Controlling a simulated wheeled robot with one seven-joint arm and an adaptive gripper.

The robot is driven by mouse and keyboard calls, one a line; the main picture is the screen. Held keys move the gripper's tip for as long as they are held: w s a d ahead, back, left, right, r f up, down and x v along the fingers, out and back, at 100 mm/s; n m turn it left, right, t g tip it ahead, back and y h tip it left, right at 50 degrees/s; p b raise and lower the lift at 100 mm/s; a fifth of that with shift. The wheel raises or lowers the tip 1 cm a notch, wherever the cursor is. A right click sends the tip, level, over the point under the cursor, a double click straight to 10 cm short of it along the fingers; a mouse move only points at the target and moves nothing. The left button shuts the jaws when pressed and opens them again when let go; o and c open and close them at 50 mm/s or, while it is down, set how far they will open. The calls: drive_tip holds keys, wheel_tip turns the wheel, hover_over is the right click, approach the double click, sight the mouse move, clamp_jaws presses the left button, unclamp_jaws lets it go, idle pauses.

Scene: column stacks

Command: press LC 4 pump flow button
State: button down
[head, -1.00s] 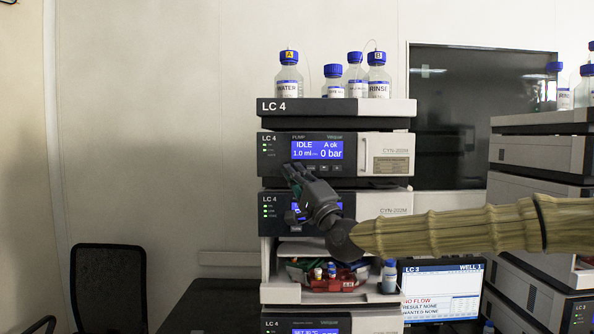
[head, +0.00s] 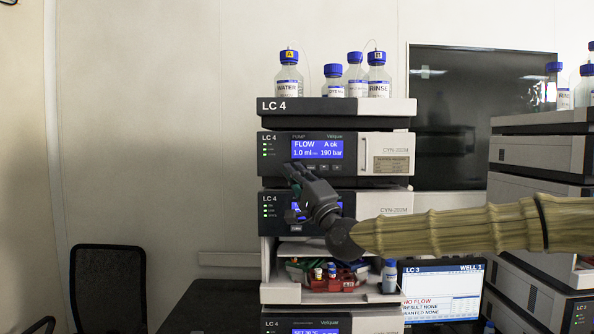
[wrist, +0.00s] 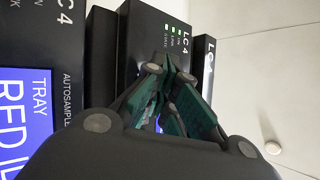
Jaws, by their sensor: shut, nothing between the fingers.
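The LC 4 pump module (head: 390,153) is the upper dark-fronted unit in the LC 4 stack. Its blue screen (head: 317,149) reads FLOW, A ok, 1.0 ml and 190 bar. A row of small buttons (head: 323,167) sits just under the screen; its left end is hidden behind my gripper. My gripper (head: 290,170) is shut and empty, with its fingertips at the left end of that row. I cannot tell whether they touch the panel. In the wrist view the shut fingers (wrist: 165,95) point at the dark LC 4 front, with green status lights (wrist: 175,40) beyond them.
Bottles (head: 289,80) stand on top of the stack. Below the pump are another LC 4 module (head: 390,203) with a blue screen and an open bay with red and green items (head: 330,275). A monitor (head: 440,290) and another stack (head: 535,160) stand to the right.

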drive_tip(key=shift+s, duration=0.55)
drive_tip(key=s+b, duration=0.2)
drive_tip(key=s, duration=0.3)
drive_tip(key=shift+b, duration=0.3)
idle(0.6)
